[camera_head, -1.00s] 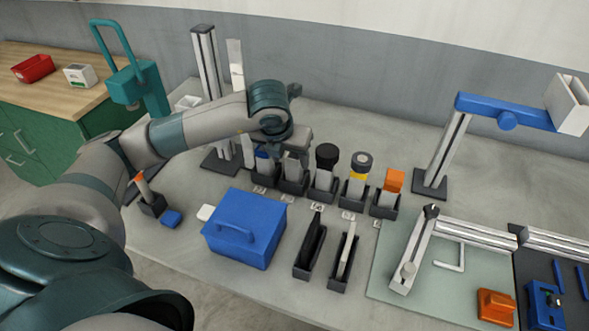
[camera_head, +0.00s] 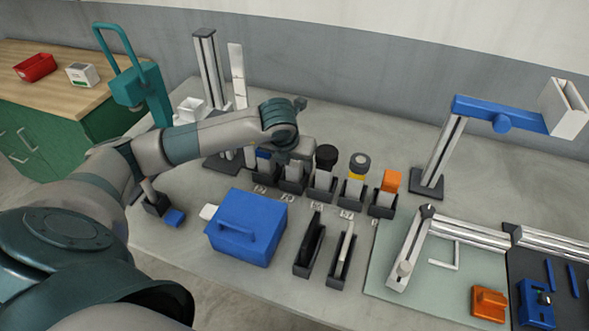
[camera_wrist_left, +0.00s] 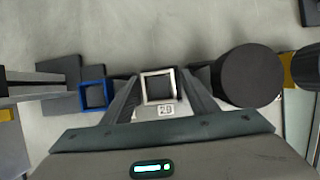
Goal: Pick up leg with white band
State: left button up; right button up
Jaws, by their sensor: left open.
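The leg with the white band (camera_head: 292,174) stands upright in a dark holder, second from the left in the row. Its top is mostly hidden under my left gripper (camera_head: 296,156) in the head view. In the left wrist view the white square band (camera_wrist_left: 158,87) shows as a hollow frame. My left gripper (camera_wrist_left: 157,92) is open, with one finger on each side of that white band. I cannot tell whether the fingers touch it. My right gripper is not in view.
A blue-banded leg (camera_wrist_left: 93,95) stands close on the left, and a black round-topped one (camera_head: 326,158) on the right. Yellow-banded (camera_head: 356,178) and orange-topped (camera_head: 390,182) parts follow. A blue box with a handle (camera_head: 245,229) sits in front of the row.

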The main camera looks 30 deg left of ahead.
pick_arm(q)
jog(key=c, duration=1.3)
jog(key=shift+o, duration=0.2)
jog(key=shift+r, duration=0.1)
jog(key=shift+w+r+b, duration=0.1)
jog(key=shift+r+b, duration=0.2)
jog(key=shift+r, duration=0.25)
notch_tip(320, 180, up, 8)
jog(key=shift+f+b, duration=0.25)
jog(key=shift+b, duration=1)
jog(key=shift+r, duration=0.65)
